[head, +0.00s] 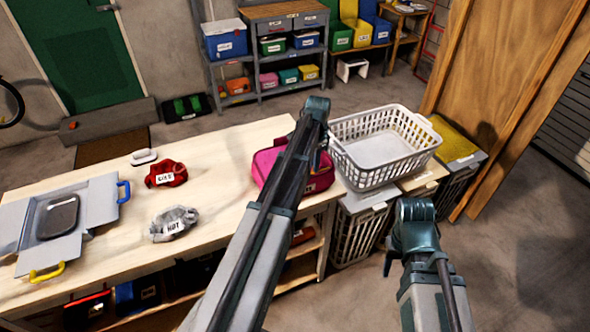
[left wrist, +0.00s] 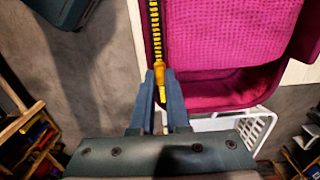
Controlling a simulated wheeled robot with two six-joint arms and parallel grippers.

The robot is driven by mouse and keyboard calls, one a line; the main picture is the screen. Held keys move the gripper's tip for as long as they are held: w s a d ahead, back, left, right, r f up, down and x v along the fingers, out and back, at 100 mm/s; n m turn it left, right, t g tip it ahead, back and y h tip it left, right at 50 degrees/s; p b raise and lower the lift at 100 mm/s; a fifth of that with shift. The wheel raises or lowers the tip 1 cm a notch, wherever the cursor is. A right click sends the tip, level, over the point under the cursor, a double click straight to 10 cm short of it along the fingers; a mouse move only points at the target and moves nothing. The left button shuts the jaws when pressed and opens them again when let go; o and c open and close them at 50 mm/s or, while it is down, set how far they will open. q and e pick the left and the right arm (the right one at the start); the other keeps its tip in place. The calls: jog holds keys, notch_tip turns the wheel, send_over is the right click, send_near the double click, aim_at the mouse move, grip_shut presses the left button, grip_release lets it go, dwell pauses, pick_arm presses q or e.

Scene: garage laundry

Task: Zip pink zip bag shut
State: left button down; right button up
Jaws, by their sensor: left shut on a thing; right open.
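The pink zip bag (head: 268,165) lies at the right end of the wooden workbench, partly hidden behind my left arm. In the left wrist view its textured pink top (left wrist: 230,35) fills the upper right, with a darker maroon part below. A yellow zip strip (left wrist: 155,25) runs along its left side to the yellow zip pull (left wrist: 159,80). My left gripper (left wrist: 160,92) is shut on the zip pull. In the head view the left gripper (head: 321,155) is beside the bag's right side. My right gripper (head: 392,262) is open, low at the right; its fingertips are mostly hidden.
A white laundry basket (head: 385,150) stands just right of the bag, close to my left wrist. The workbench (head: 110,235) also holds a red cloth bundle (head: 166,174), a grey one (head: 174,223) and an open grey case (head: 95,205). Floor at right is clear.

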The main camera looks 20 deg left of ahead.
aim_at(329, 168)
pick_arm(q)
jog(key=w+d, duration=0.3)
jog(key=w, duration=0.1)
jog(key=shift+w+d, duration=0.15)
jog(key=shift+d, duration=0.2)
jog(key=c, duration=0.9)
grip_release()
notch_tip(329, 168, up, 14)
jog(key=p, duration=1.4)
jog(key=shift+f, duration=0.1)
